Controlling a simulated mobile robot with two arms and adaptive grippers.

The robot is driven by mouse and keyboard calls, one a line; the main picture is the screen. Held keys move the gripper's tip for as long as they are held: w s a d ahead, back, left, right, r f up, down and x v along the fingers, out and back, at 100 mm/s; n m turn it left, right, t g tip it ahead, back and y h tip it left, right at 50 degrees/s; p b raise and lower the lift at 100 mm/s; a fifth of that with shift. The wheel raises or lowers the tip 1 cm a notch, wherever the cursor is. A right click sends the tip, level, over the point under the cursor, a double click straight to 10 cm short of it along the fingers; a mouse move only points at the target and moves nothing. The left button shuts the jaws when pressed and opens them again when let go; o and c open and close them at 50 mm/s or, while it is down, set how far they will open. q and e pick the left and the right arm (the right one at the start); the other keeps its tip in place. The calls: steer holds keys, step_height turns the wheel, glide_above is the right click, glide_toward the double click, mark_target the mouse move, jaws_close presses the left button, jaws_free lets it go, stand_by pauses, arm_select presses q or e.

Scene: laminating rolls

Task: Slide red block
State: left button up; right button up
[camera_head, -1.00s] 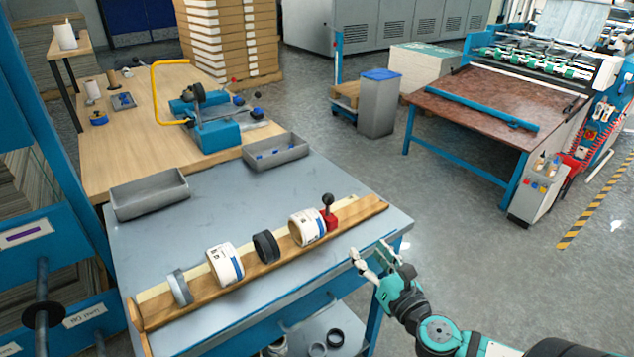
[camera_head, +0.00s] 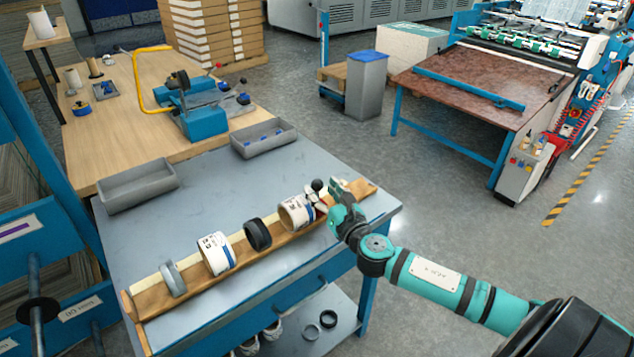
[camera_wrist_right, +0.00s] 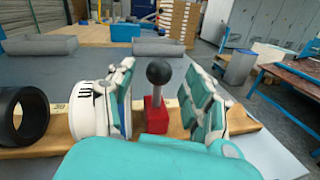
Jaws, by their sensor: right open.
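The red block (camera_wrist_right: 156,116) with a black ball knob (camera_wrist_right: 158,72) sits on the wooden trough (camera_head: 190,284), near its right end. My right gripper (camera_wrist_right: 160,105) is open, with one finger on each side of the block's knob post. In the head view my right gripper (camera_head: 330,192) hides most of the block. A white roll (camera_head: 295,212) lies just left of the block, close to the left finger. Further left in the trough are a black ring (camera_head: 257,234), another white roll (camera_head: 215,253) and a grey ring (camera_head: 173,278). My left gripper is not in view.
Two grey trays (camera_head: 138,187) and (camera_head: 264,138) stand at the back of the grey table (camera_head: 215,190). A wooden bench (camera_head: 105,135) with blue tools is behind. Rings lie on the shelf below. The tabletop behind the trough is clear.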

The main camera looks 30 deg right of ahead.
mark_target(320, 189)
steer(key=shift+w+d, duration=0.15)
steer(key=shift+w, duration=1.4)
jaws_close()
steer(key=shift+f, duration=0.1)
steer(key=shift+w+f, duration=0.1)
